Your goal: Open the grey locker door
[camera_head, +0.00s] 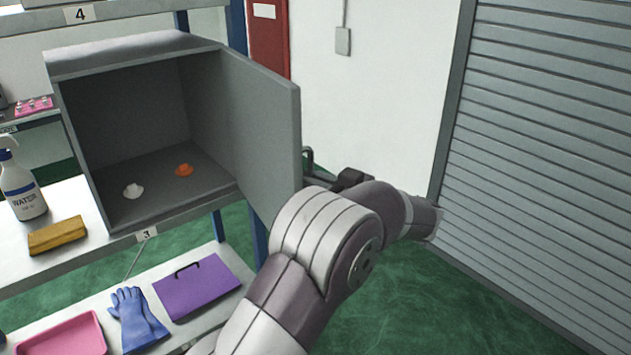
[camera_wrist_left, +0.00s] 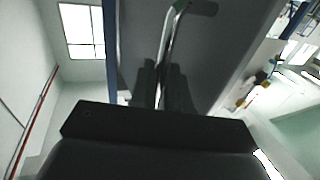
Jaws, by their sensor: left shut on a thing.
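The grey locker (camera_head: 130,52) stands on a shelf at the left of the head view, and its inside is exposed. Its grey door (camera_head: 262,125) is swung wide open on the right side, standing out toward me. A metal bar handle (camera_wrist_left: 170,38) is on the door's outer face; a bit of it shows past the door edge in the head view. My left gripper (camera_wrist_left: 162,88) is shut on the handle, with one dark finger on each side. In the head view the door partly hides this gripper. My right gripper is not in view.
Inside the locker lie a white piece (camera_head: 133,191) and an orange piece (camera_head: 184,170). A spray bottle (camera_head: 20,185) and a yellow-brown block (camera_head: 57,236) stand left. Below are a purple case (camera_head: 197,287), blue gloves (camera_head: 136,318) and a pink tray (camera_head: 62,335). Green floor is free at right.

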